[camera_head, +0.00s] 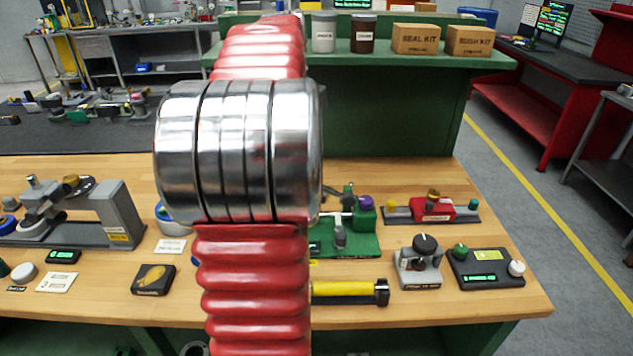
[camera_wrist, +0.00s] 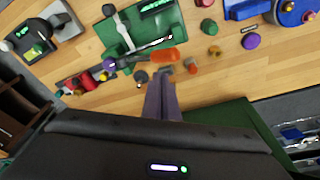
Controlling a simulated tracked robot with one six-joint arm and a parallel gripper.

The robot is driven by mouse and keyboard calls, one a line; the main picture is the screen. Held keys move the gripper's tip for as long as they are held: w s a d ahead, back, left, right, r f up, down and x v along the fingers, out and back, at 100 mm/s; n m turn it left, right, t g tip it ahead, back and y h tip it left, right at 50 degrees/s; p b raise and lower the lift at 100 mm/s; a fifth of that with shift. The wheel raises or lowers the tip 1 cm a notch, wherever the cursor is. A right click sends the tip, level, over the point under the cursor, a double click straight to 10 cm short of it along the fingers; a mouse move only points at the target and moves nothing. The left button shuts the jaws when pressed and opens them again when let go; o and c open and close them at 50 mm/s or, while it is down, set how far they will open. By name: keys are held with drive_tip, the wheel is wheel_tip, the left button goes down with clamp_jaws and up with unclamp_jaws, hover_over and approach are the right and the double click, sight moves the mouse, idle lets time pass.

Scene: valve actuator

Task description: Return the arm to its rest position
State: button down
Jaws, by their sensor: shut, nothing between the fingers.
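My gripper (camera_wrist: 162,80) shows in the wrist view as two grey-purple fingers pressed together at the lower middle. It is shut and empty, above the wooden workbench (camera_wrist: 85,20). An orange-handled tool (camera_wrist: 160,56) lies beyond the fingertips. In the head view my own red ribbed arm with its silver joint rises through the middle and hides part of the bench. My gripper is out of sight in that view.
The workbench (camera_head: 420,305) carries a grey press (camera_head: 110,215), a green fixture (camera_head: 350,242), a red fixture (camera_head: 435,208) and a black control box (camera_head: 485,268). A green shelf (camera_head: 470,58) behind holds two boxes and two jars.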

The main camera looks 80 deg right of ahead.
drive_tip(key=shift+w, duration=0.1)
idle(0.7)
drive_tip(key=shift+w+a+r, duration=0.1)
drive_tip(key=shift+w+a, duration=0.1)
drive_tip(key=w+a+n+t, duration=0.1)
drive_tip(key=w+a+n, duration=0.4)
drive_tip(key=w+a, duration=0.65)
drive_tip(key=w+a+n+t, duration=0.2)
drive_tip(key=w+a+n, duration=0.3)
drive_tip(key=w+a, duration=0.65)
drive_tip(key=s+a+f+n+t, duration=0.1)
drive_tip(key=s+a+f+n, duration=0.1)
drive_tip(key=a, duration=0.8)
drive_tip(key=s+a+f+n+t+y, duration=0.1)
drive_tip(key=a+n, duration=0.4)
drive_tip(key=a, duration=0.6)
drive_tip(key=s+a+f+n+t+y, duration=0.1)
drive_tip(key=s+a+f+n, duration=0.2)
drive_tip(key=a, duration=0.7)
wheel_tip(320, 180, down, 2)
drive_tip(key=shift+a+f+n, duration=0.2)
drive_tip(key=shift+f+n, duration=0.05)
drive_tip(key=shift+n, duration=0.45)
drive_tip(key=shift+s, duration=0.1)
